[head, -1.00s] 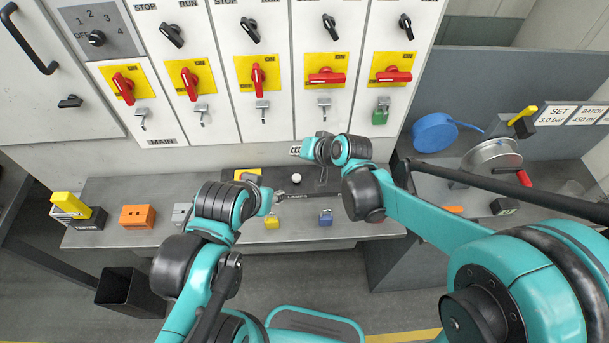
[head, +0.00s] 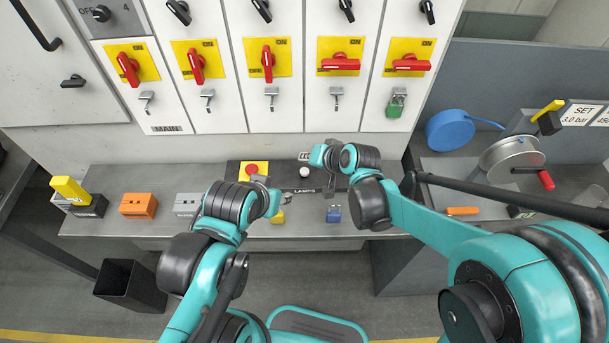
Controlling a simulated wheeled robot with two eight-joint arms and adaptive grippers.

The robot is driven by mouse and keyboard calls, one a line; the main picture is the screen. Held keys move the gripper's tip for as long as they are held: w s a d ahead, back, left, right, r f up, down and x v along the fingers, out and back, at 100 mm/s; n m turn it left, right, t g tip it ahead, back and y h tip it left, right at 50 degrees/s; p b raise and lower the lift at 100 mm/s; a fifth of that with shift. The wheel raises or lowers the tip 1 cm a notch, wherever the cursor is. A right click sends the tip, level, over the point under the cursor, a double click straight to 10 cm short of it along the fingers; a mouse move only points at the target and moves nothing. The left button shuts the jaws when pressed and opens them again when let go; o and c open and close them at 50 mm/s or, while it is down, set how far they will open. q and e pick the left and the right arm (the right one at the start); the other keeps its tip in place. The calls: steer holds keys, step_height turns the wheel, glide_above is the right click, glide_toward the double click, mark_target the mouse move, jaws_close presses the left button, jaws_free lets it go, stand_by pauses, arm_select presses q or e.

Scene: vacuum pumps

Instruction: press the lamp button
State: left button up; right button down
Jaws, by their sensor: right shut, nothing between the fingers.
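The lamp button, a white round knob (head: 304,172), sits on a dark plate (head: 325,172) on the grey bench, near lettering that seems to read LAMPS. My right gripper (head: 306,157) is shut and empty. In the picture its tip is just above and behind the white knob; contact between them cannot be made out. My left gripper (head: 270,186) is in front of a red button on a yellow box (head: 253,168), left of the white knob. Its fingers are small and partly hidden, so its opening is unclear.
On the bench are an orange block (head: 138,206), a yellow block (head: 278,217) and a blue padlock-like piece (head: 334,214). A wall of cabinets with red switches (head: 268,62) stands behind. A blue reel (head: 450,131) is on the right bench. A black bin (head: 130,286) is on the floor.

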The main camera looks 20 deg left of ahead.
mark_target(306, 172)
steer(key=shift+f+b, duration=0.8)
steer(key=shift+f, duration=0.55)
stand_by(0.3)
steer(key=shift+f+b, duration=0.4)
steer(key=shift+f, duration=0.05)
steer(key=shift+f+b, duration=0.45)
steer(key=shift+f, duration=0.05)
stand_by(0.6)
steer(key=shift+r, duration=0.15)
steer(key=shift+r+p, duration=0.7)
steer(key=shift+r, duration=0.1)
step_height(306, 172, up, 5)
steer(key=p, duration=0.4)
steer(key=shift+r, duration=0.1)
